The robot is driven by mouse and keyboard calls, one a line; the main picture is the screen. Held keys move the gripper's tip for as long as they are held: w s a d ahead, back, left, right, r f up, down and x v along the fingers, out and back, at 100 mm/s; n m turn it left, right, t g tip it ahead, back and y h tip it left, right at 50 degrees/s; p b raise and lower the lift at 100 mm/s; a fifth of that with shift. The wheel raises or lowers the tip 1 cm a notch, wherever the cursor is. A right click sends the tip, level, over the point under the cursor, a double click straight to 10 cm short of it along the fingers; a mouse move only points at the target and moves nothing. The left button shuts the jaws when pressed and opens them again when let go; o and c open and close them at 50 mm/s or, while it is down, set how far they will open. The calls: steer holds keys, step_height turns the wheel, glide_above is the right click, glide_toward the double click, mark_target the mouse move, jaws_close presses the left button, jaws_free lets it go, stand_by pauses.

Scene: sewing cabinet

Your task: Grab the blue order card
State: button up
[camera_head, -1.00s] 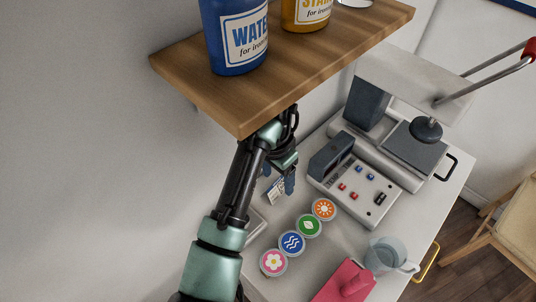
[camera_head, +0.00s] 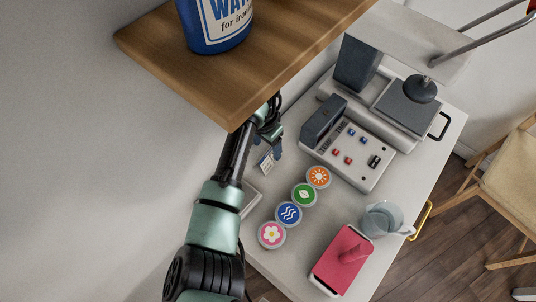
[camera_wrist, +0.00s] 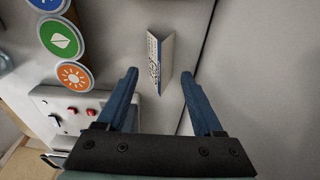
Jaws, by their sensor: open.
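A small folded card, apparently the blue order card (camera_wrist: 161,58), shows in the wrist view with a pale face, print and a thin blue strip. It lies near the wall, centred ahead of my gripper (camera_wrist: 160,76). The two blue fingers are spread apart with nothing clamped; the card's near tip shows between the fingertips. In the head view the card (camera_head: 266,161) is beside my gripper (camera_head: 279,146), below the wooden shelf and partly covered by my arm.
The wooden shelf (camera_head: 230,75) with a blue water bottle (camera_head: 216,22) overhangs my arm. Round orange (camera_head: 318,177), green, blue and pink discs lie in a row on the white cabinet top.

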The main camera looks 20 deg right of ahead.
mark_target(268, 150)
steer(key=shift+w+d+f, duration=0.15)
steer(key=shift+f, duration=0.8)
steer(key=shift+w+d+f, duration=0.1)
steer(key=shift+w+f, duration=0.05)
steer(key=shift+f, duration=0.75)
steer(key=shift+f, duration=0.25)
jaws_close()
